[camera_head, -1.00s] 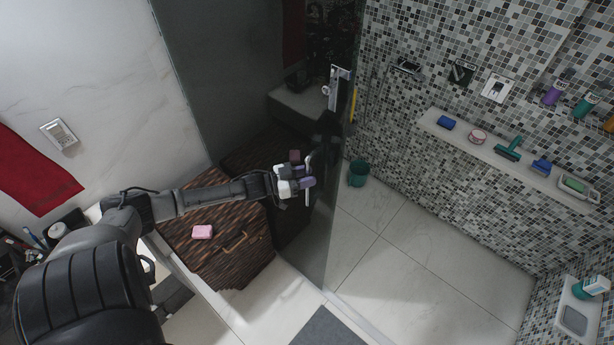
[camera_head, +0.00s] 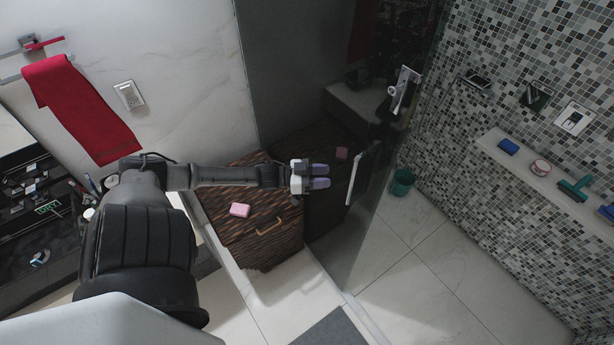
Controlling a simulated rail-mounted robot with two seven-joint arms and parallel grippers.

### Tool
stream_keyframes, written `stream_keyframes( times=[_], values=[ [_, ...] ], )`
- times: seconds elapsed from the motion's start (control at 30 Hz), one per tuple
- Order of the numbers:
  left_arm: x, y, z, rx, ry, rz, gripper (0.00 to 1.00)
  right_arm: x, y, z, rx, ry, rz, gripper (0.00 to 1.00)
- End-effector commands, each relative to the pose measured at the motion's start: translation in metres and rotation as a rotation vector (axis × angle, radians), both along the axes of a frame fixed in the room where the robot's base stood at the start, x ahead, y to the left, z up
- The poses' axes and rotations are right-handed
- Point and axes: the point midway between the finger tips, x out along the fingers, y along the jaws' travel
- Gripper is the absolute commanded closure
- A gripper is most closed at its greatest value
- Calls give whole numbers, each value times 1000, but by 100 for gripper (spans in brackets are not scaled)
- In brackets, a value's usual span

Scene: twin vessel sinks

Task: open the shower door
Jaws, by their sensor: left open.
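The shower door (camera_head: 300,90) is a dark, reflective glass panel in the middle of the view. Its upright white bar handle (camera_head: 356,178) is on the right part of the glass. To the right of the panel's edge the tiled shower floor shows unobstructed; I cannot tell how far the door is swung. My left gripper (camera_head: 321,177) is open and empty, with its two purple-tipped fingers pointing right toward the handle. It is a little left of the handle, with a visible gap between them. My right gripper is not in view.
A brown woven cabinet (camera_head: 262,235) with a pink soap (camera_head: 240,210) on it lies below my left arm. A red towel (camera_head: 80,105) hangs at left. A green bin (camera_head: 402,182) stands on the shower floor.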

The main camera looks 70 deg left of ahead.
Motion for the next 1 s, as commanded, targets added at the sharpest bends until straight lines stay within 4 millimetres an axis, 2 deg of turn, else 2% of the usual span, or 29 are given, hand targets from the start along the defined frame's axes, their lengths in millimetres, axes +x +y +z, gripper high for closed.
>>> stream_keyframes(
  times=[0.2, 0.4, 1.0],
  values=[
    [-28, 9, -1, 1, 3, 1, 59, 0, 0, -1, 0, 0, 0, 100],
    [-41, 13, 0, 0, 1, 1, 59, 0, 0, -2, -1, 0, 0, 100],
    [-45, 14, 0, 0, 0, 0, 59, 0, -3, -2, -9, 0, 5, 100]
  ],
)
